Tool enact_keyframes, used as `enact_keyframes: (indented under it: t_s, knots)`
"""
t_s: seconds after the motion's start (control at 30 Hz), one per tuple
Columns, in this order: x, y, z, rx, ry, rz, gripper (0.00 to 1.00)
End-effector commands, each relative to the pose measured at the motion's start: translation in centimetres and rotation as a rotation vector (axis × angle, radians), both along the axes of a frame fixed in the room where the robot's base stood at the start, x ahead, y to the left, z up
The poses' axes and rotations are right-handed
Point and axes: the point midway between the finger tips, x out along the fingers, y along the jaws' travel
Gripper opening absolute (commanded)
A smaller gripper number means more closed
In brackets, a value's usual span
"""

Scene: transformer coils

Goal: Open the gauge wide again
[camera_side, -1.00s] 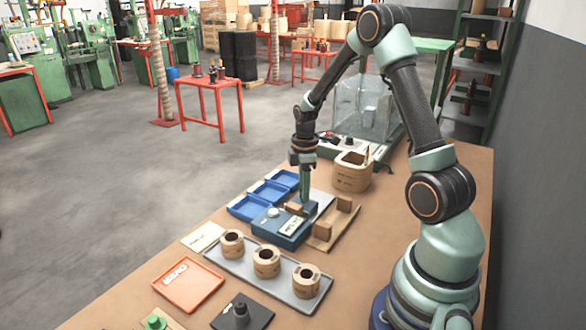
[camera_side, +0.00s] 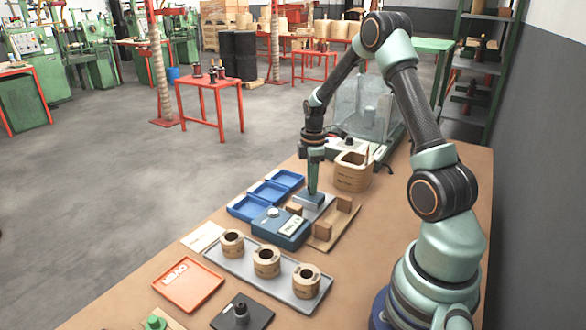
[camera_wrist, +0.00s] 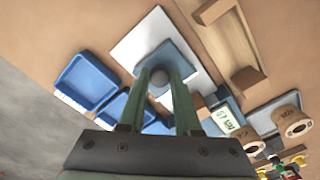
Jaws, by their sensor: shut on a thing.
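The gauge has a blue body (camera_side: 280,228) with a white round button and a display, also visible in the wrist view (camera_wrist: 228,117). Its blue sliding jaw (camera_side: 308,200) sits on a pale plate behind the body, with a gap between them. In the wrist view the jaw (camera_wrist: 178,60) lies under my fingertips. My gripper (camera_side: 313,188) points down at the jaw. Its two green fingers (camera_wrist: 158,82) are shut on a grey round knob (camera_wrist: 159,77) on the jaw.
A wooden cradle (camera_side: 323,240) stands right of the gauge, blue trays (camera_side: 247,208) to its left. A grey tray (camera_side: 228,262) with three coils (camera_side: 266,261) and a red OVER tray (camera_side: 187,286) lie in front. A larger wooden box (camera_side: 352,172) stands behind.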

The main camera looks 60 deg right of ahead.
Motion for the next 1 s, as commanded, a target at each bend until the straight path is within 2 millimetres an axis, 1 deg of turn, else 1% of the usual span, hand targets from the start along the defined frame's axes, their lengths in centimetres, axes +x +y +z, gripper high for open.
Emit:
enact_keyframes:
  t_s: [0.03, 0.13, 0.43, 0.47, 0.5, 0.53, 0.87, 1.0]
  knots:
    - [0.0, -0.9, 0.0, -0.001, -0.001, -0.004, 0.00]
    - [0.1, -1.9, 0.1, -0.001, -0.003, -0.003, 0.00]
    - [0.1, -2.0, 0.1, -0.001, -0.003, 0.001, 0.00]
    - [0.1, -2.0, 0.1, -0.001, -0.003, 0.001, 0.36]
    - [0.1, -2.0, 0.1, -0.001, -0.003, 0.001, 0.51]
    - [0.1, -2.0, 0.1, -0.001, -0.003, 0.001, 0.62]
    - [0.0, -2.0, 0.1, -0.001, -0.001, 0.001, 0.62]
    - [0.1, -2.0, 1.2, -0.002, -0.004, 0.001, 0.62]
